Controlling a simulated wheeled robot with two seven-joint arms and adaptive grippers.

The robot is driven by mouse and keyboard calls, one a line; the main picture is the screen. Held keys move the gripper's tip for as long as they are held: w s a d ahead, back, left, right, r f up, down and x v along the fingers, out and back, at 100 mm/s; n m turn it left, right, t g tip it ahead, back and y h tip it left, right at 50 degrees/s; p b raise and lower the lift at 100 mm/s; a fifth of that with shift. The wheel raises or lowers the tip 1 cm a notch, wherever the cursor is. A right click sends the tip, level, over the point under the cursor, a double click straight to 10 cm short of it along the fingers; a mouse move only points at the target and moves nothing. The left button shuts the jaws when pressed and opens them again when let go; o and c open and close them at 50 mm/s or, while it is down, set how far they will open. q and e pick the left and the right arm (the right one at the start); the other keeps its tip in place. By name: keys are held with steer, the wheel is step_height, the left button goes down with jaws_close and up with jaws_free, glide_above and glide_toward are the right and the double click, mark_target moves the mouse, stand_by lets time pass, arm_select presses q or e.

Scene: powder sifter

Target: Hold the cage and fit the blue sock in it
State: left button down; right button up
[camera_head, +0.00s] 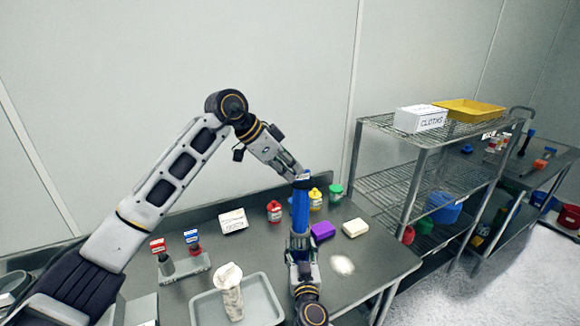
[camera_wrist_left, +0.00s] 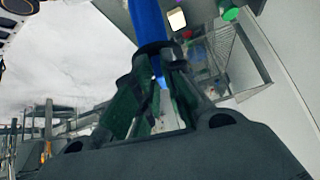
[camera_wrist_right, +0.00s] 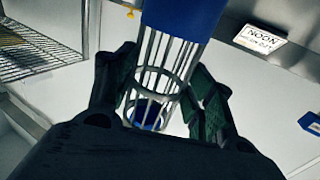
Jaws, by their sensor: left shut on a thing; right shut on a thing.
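The blue sock (camera_head: 300,212) stands roughly upright above the bench. My left gripper (camera_head: 297,174) is shut at its upper end, by a dark collar. The sock also shows between the fingers in the left wrist view (camera_wrist_left: 147,20). My right gripper (camera_head: 300,250) is below it, shut on the pale wire cage (camera_wrist_right: 160,62). In the right wrist view, blue cloth (camera_wrist_right: 185,14) meets the cage's far part, and a little blue shows through the bars at the near end. Whether the cloth is inside or around the far part, I cannot tell.
A grey tray (camera_head: 268,305) holds a whitish crumpled item (camera_head: 230,290). Red (camera_head: 274,211), yellow (camera_head: 315,198) and green (camera_head: 336,192) containers stand behind. A purple block (camera_head: 323,230), a cream block (camera_head: 355,228) and white powder (camera_head: 342,265) lie right. A wire rack (camera_head: 425,165) stands beyond.

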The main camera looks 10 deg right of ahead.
arm_select(q)
steer(key=shift+f, duration=0.35)
stand_by(0.3)
steer(key=shift+f, duration=1.1)
steer(key=shift+f, duration=0.4)
steer(key=shift+f, duration=1.1)
steer(key=shift+f, duration=0.4)
steer(key=shift+f, duration=1.15)
steer(key=shift+f, duration=0.4)
steer(key=shift+f, duration=1.1)
steer(key=shift+f, duration=0.4)
